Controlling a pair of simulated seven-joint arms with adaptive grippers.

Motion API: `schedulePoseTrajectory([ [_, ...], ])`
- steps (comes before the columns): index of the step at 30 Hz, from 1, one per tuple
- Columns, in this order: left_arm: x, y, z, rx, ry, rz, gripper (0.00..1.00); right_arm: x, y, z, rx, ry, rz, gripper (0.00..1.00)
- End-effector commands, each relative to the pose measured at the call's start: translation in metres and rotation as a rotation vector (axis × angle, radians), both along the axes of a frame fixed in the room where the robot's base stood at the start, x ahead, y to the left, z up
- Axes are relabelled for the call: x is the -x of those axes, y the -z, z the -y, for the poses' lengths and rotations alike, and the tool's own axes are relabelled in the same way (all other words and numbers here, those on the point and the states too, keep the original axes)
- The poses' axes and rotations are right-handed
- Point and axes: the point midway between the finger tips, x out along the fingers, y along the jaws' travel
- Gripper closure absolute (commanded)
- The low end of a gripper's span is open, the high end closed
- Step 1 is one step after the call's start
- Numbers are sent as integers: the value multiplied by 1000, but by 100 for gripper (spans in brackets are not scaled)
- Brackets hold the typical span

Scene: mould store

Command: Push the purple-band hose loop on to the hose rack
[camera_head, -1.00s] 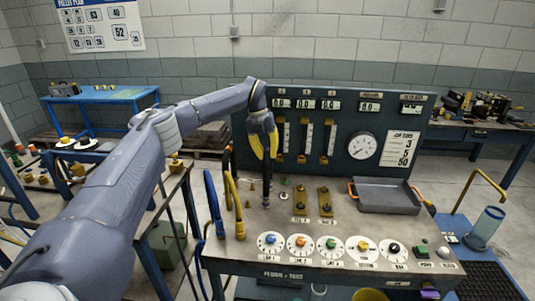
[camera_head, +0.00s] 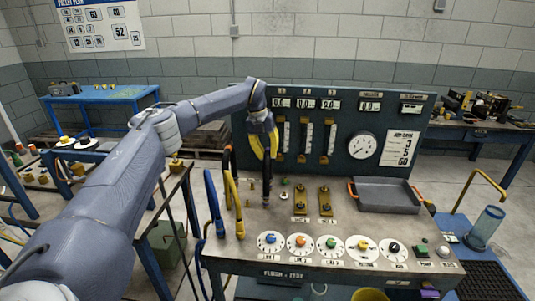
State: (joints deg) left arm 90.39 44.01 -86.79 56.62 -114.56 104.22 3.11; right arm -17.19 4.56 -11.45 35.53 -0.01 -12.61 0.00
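My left gripper (camera_head: 266,153) hangs fingers down over the left rear of the bench, in front of the gauge panel. Its yellow fingers are at the top of a dark upright piece (camera_head: 266,182) that reaches down near the bench top. I cannot tell whether they are shut on it. Blue hose (camera_head: 212,205) and yellow hose (camera_head: 232,200) arch over the bench's left edge, left of the gripper. A dark hose with an orange part (camera_head: 228,160) stands behind them. My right gripper is out of view.
The bench (camera_head: 240,250) carries a row of dials (camera_head: 332,245), two brass valve blocks (camera_head: 325,200) and a grey tray (camera_head: 388,195). The gauge panel (camera_head: 345,170) stands along its back. A blue table (camera_head: 110,97) is at the far left.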

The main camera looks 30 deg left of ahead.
Motion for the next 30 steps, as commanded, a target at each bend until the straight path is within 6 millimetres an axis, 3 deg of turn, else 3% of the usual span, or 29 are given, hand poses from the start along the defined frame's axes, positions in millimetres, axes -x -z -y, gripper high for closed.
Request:
schedulePoseTrajectory([
  [1, 0, 0, 0, 0, 1, 0, 79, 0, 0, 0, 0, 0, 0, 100],
  [7, 0, 1, 0, -1, 1, -1, 56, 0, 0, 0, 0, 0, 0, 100],
  [17, 0, -2, -1, -1, 0, -1, 55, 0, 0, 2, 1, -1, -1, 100],
  [23, 2, -26, -5, -1, -1, 2, 55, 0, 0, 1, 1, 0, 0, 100],
  [30, 5, -68, -13, -1, 0, 2, 55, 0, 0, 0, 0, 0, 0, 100],
])
